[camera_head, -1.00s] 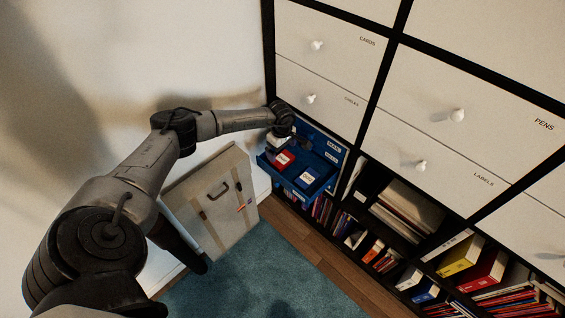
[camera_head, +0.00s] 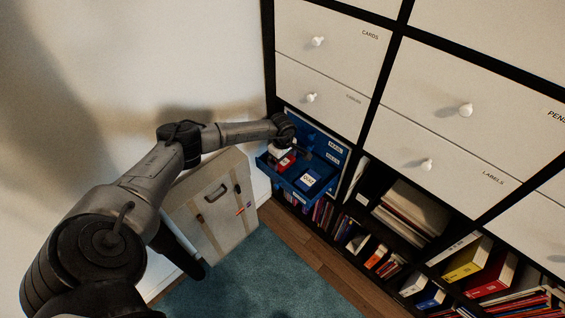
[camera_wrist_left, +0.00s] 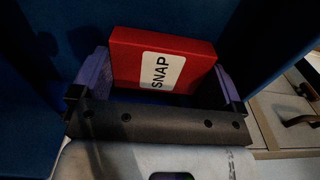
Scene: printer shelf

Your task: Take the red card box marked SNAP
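The red card box marked SNAP (camera_wrist_left: 165,58) lies between the two fingers of my left gripper (camera_wrist_left: 162,85) in the left wrist view. A dark gap shows between the box and the right finger near its base, so the gripper looks open around the box. In the head view the red box (camera_head: 287,162) is in the open blue drawer (camera_head: 318,142), partly covered by my left gripper (camera_head: 283,153). Whether the fingers touch the box is hard to see. My right gripper is not in view.
A blue-and-white box marked QUIZ (camera_head: 309,180) lies in the drawer, to the right of the red box. White drawer fronts with knobs rise above. Shelves with books and folders (camera_head: 465,262) are at right. A pale case (camera_head: 221,207) stands below left.

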